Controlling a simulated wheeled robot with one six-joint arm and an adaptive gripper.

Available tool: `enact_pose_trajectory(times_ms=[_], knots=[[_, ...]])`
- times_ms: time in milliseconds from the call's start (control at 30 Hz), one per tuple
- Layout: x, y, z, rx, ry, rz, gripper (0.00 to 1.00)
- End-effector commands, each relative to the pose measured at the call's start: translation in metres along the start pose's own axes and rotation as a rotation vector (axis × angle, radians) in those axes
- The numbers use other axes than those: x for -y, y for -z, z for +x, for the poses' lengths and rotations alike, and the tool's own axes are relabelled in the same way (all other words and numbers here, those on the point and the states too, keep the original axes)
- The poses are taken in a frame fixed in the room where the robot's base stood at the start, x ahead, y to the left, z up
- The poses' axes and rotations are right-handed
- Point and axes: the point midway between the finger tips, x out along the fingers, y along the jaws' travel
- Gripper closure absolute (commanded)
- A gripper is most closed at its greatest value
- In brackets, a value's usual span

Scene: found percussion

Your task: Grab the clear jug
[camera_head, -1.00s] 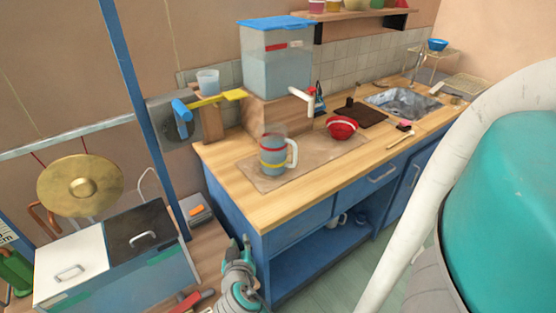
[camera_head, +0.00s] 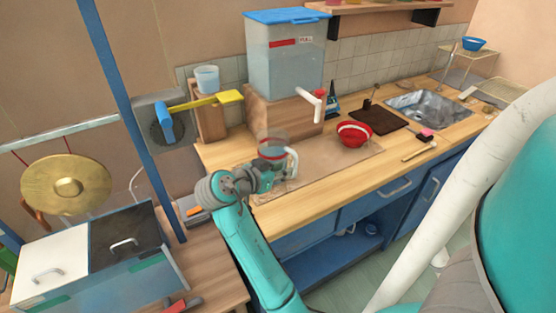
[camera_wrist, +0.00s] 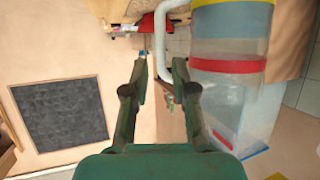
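The clear jug (camera_head: 272,147) is a see-through cup with a red band, a yellow band and a white handle. It stands on the counter mat; my gripper (camera_head: 278,176) hides its lower part in the head view. In the wrist view, which is upside down, the jug (camera_wrist: 230,40) fills the upper right, with grey-blue contents below the red band. My gripper (camera_wrist: 160,70) is open. The jug's white handle (camera_wrist: 163,45) reaches between the two fingertips, with gaps visible; I cannot tell how deep it sits.
A large clear tank (camera_head: 287,62) with a blue lid and white spout stands on a wooden block behind the jug. A red bowl (camera_head: 354,134) is to the right, before the sink (camera_head: 430,108). A blue post (camera_head: 125,110) and brass gong (camera_head: 66,184) are left.

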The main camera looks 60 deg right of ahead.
Motion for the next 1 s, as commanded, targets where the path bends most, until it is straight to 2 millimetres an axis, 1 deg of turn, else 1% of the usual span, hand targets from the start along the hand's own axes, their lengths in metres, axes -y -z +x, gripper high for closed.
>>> enact_pose_trajectory(times_ms=[33, 100, 333, 500, 633, 767, 967, 1000], knots=[[0.0, 0.0, 0.008, -0.001, -0.003, 0.0, 0.73], [0.0, 0.0, 0.015, -0.001, -0.002, 0.0, 0.73], [0.0, 0.0, 0.03, -0.001, 0.0, 0.0, 0.73], [0.0, -0.003, 0.054, 0.0, -0.002, -0.001, 0.73], [0.0, -0.003, 0.068, 0.0, 0.0, -0.002, 0.73], [0.001, -0.002, 0.074, -0.001, 0.002, -0.001, 0.73], [0.001, -0.003, 0.074, -0.001, 0.003, -0.001, 0.73], [0.001, -0.003, 0.074, -0.001, 0.003, -0.001, 0.83]])
